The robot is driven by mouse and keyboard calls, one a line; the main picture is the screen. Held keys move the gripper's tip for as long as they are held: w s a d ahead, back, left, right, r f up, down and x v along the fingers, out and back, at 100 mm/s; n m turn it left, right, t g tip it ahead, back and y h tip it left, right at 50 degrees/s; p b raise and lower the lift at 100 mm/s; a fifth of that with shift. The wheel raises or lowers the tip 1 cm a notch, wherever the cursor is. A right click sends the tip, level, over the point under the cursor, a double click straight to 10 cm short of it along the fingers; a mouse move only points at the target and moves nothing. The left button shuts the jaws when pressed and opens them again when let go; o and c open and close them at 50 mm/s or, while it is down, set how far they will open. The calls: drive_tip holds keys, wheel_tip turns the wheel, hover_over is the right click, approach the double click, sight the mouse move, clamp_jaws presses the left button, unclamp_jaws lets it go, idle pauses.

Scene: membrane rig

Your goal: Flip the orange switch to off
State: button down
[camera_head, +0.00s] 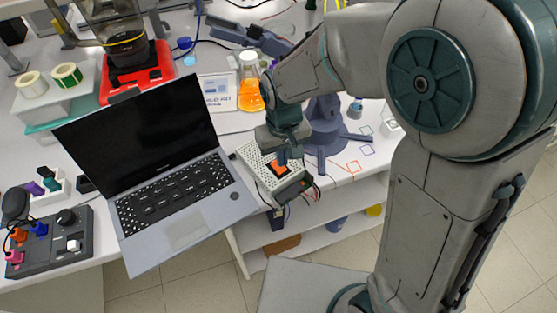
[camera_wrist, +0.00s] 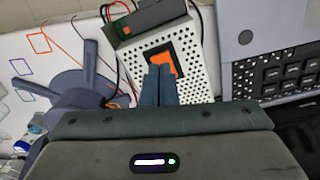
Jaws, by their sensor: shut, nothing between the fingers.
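The orange switch (camera_head: 279,168) is set in the top of a white perforated box near the front edge of the table. In the wrist view the orange switch (camera_wrist: 163,57) shows in a dark frame, just beyond my fingertips. My gripper (camera_head: 283,157) is above the box, with its fingers shut together and empty. In the wrist view my gripper (camera_wrist: 159,72) overlaps the near part of the switch. I cannot tell whether the fingertips touch it. Which way the switch is tipped is hard to tell.
An open laptop (camera_head: 170,240) stands close left of the box. An orange-filled flask (camera_head: 250,93) is behind it. A blue-grey stand (camera_head: 322,150) is at its right. Cables hang at the table edge. A control panel (camera_head: 50,243) sits far left.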

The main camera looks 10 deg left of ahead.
sight(284, 170)
drive_tip(key=shift+r+p, duration=1.4)
drive_tip(key=shift+r, duration=0.85)
drive_tip(key=s+d+r+m+t+b, duration=0.1)
drive_tip(key=s+d+r+m+t, duration=0.1)
drive_tip(key=d, duration=0.9)
drive_tip(key=s+d+r+m+t, duration=0.1)
drive_tip(key=s+d+r+m, duration=0.3)
drive_tip(key=d, duration=0.7)
wheel_tip(284, 170, up, 4)
drive_tip(key=shift+s+d+f+t+b, duration=0.1)
drive_tip(key=shift+s+d+t+b, duration=0.3)
drive_tip(key=shift+s, duration=0.65)
drive_tip(key=shift+a, duration=0.15)
